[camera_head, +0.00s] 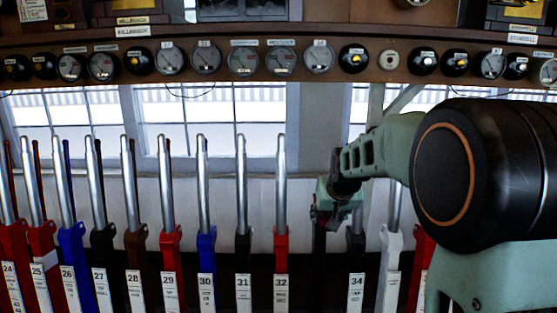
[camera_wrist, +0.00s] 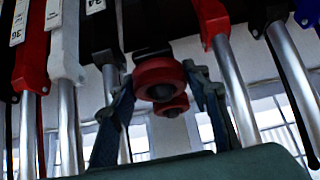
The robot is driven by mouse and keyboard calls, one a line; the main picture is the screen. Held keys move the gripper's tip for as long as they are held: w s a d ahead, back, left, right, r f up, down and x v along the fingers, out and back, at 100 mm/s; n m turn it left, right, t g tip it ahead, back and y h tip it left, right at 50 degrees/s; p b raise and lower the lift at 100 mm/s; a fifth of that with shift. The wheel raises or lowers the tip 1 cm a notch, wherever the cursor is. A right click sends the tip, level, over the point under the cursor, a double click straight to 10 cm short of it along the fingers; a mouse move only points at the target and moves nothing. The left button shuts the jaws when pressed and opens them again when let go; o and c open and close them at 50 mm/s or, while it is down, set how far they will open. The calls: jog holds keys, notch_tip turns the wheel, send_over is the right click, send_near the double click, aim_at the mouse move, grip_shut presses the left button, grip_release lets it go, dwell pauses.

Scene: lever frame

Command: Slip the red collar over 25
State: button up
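The red collar (camera_wrist: 160,72) shows in the wrist view as a thick red ring around something grey, with a smaller red part just below it. My gripper (camera_wrist: 158,78) has one finger on each side of it. The fingertips come close to its sides, but I cannot tell whether they press on it. In the head view my gripper (camera_head: 336,205) is between levers 32 and 34, and the collar cannot be made out there. Lever 25 (camera_head: 43,242) stands at the far left, red below with a white number plate and a bare silver shaft above.
Several levers stand close together in a row. Lever 24 (camera_head: 14,240) and blue lever 26 (camera_head: 74,245) flank lever 25. Red lever 32 (camera_head: 281,245) and lever 34 (camera_head: 356,245) flank my gripper. A shelf with dials (camera_head: 244,58) runs above.

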jog(key=shift+c, duration=1.4)
jog(key=shift+c, duration=0.4)
jog(key=shift+r, duration=0.1)
jog(key=shift+r+p, duration=2.9)
jog(key=shift+r, duration=1.35)
jog(key=shift+f, duration=0.2)
